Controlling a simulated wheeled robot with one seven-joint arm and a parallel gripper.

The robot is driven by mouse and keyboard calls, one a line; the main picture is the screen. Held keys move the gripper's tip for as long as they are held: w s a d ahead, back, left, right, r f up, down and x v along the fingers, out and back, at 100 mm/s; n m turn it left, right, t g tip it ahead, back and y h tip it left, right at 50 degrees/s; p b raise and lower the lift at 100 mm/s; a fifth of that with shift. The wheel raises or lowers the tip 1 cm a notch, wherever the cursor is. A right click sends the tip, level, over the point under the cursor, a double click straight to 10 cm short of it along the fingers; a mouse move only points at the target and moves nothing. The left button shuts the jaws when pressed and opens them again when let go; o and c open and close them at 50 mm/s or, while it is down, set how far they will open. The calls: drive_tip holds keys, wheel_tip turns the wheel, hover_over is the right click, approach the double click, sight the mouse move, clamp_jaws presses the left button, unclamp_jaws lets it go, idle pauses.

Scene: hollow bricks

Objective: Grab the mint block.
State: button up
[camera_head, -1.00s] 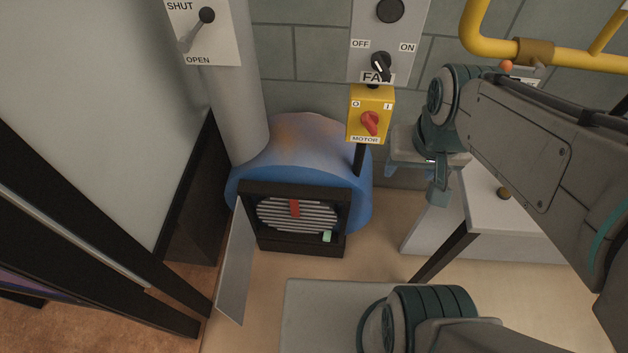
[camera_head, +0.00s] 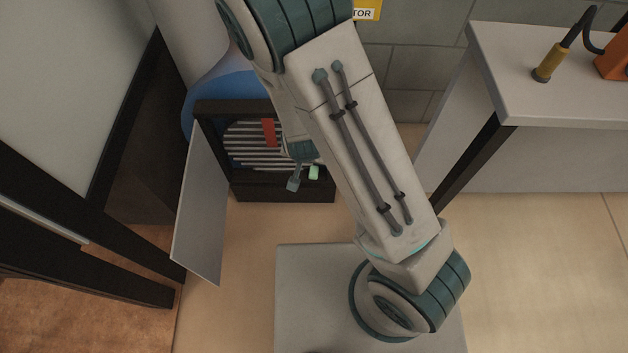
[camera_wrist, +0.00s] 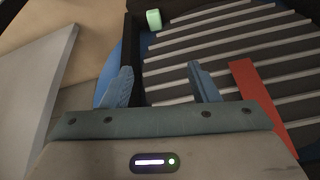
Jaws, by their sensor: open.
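The mint block (camera_head: 314,172) is small and pale green and sits at the lower right inside the dark-framed opening of the blue machine (camera_head: 214,98). In the wrist view the mint block (camera_wrist: 154,19) is at the top, near the edge of the slatted grate (camera_wrist: 235,45). My gripper (camera_head: 295,180) is at the opening, just left of the block in the head view, partly hidden by my arm. In the wrist view my gripper (camera_wrist: 160,85) is open with nothing between its fingers, and the block is beyond the fingertips, apart from them.
A red bar (camera_wrist: 262,100) lies across the grate, and also shows in the head view (camera_head: 268,132). An open grey door panel (camera_head: 203,215) hangs at the opening's left. A white table (camera_head: 560,105) stands at the right.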

drive_tip(key=t+h+b, duration=0.1)
drive_tip(key=b, duration=0.2)
approach(313, 172)
drive_tip(key=b+x, duration=0.5)
drive_tip(key=x, duration=0.3)
drive_tip(key=shift+d+f+b, duration=0.1)
drive_tip(key=shift+f+b, duration=0.25)
drive_tip(key=shift+f, duration=0.05)
drive_tip(key=shift+w, duration=0.1)
drive_tip(key=c, duration=1.1)
